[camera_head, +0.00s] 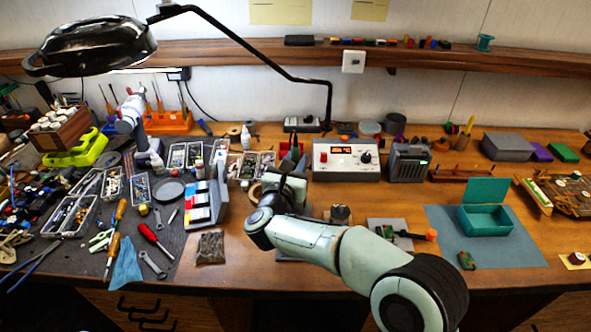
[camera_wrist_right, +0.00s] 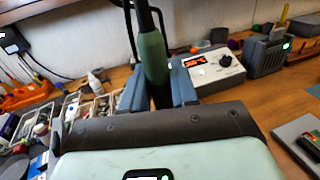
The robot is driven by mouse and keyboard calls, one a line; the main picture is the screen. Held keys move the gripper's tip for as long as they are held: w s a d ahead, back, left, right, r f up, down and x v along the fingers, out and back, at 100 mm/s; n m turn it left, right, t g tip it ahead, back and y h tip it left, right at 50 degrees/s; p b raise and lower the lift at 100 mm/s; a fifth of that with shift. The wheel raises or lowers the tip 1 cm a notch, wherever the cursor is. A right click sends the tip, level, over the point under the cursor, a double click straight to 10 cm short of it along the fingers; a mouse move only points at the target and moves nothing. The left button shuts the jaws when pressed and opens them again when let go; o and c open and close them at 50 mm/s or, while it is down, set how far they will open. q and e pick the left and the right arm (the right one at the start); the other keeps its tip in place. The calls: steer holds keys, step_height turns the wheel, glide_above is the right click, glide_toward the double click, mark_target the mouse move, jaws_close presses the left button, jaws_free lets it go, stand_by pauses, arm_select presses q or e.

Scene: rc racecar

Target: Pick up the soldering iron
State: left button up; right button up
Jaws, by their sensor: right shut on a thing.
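The soldering iron (camera_wrist_right: 152,52) shows in the right wrist view as a green handle with a dark upper end, standing roughly upright. My right gripper (camera_wrist_right: 157,90) is shut on it, with one blue-grey finger on each side of the handle. The iron's lower end is hidden behind the gripper body. My left gripper is not in view.
A black magnifier lamp (camera_head: 100,48) hangs at the upper left. Trays and hand tools crowd the dark mat on the left. A grey box-shaped device (camera_head: 408,163) stands right of the station. A teal box (camera_head: 485,217) sits on a blue mat. Bare wood shows at the front middle.

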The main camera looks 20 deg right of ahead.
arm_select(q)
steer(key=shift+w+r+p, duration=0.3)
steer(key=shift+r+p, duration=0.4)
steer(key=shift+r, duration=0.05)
arm_select(e)
step_height(320, 180, up, 17)
steer(key=shift+r, duration=0.2)
steer(key=shift+f, duration=0.1)
